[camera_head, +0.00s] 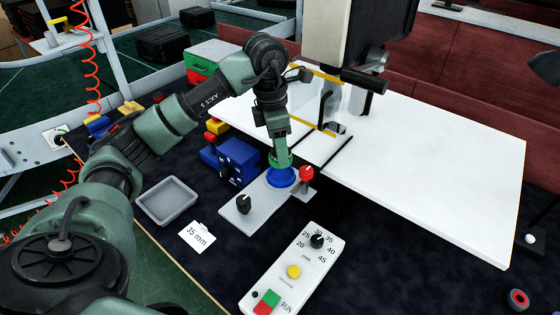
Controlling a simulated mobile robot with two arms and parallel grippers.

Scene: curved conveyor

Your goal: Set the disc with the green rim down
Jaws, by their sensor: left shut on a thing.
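My left gripper (279,151) points down over the grey plate and is shut on the disc with the green rim (281,161). Little of the disc shows below the fingers. Right under it is a blue round piece (282,178) on the grey plate (240,217). From this view I cannot tell whether the disc touches the blue piece or hangs just above it. My right gripper is not in view.
A grey tray (168,201), a "35 mm" card (197,237) and a control panel (291,270) lie nearer. A white table (440,160) is right.

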